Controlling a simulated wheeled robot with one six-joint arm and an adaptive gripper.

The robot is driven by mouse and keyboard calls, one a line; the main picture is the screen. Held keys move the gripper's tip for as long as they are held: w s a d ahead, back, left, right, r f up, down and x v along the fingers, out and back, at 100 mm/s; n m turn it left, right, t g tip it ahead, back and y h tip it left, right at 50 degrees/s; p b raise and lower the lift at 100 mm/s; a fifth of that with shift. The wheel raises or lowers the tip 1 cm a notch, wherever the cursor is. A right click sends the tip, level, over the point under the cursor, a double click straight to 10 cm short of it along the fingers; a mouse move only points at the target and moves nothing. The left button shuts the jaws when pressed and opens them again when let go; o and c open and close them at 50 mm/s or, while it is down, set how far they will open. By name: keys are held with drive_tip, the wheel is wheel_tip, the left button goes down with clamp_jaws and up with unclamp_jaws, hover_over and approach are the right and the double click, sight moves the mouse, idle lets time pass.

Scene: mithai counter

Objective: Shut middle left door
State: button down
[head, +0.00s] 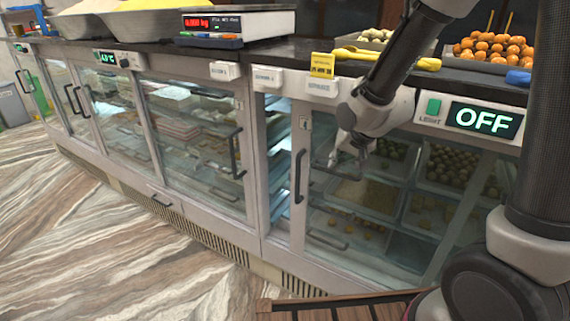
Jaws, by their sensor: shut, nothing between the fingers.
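My gripper (346,168) is shut and empty, in front of the glass of the right-hand cabinet, to the right of a dark upright handle (299,176). I cannot tell whether it touches the glass. The middle cabinet has a left glass door (115,110) with a dark handle (80,100) near its left edge. Its right glass door (190,135) has a handle (237,155) near its right edge. The right cabinet's framed door (304,140) stands away from the left post, with a narrow opening (279,150) between them.
Trays of sweets (420,215) sit behind the right glass. The dark countertop (290,62) carries a scale (235,22), a yellow sign (322,65), yellow tongs (372,54) and sweets (490,48). A panel reads OFF (483,121). A slatted wooden edge (335,305) is near me.

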drive_tip(key=w+r+m, duration=0.1)
approach(307, 160)
drive_tip(key=shift+a+f, duration=1.65)
drive_tip(key=shift+f, duration=0.6)
drive_tip(key=shift+s+t, duration=0.3)
drive_tip(key=shift+t, duration=0.1)
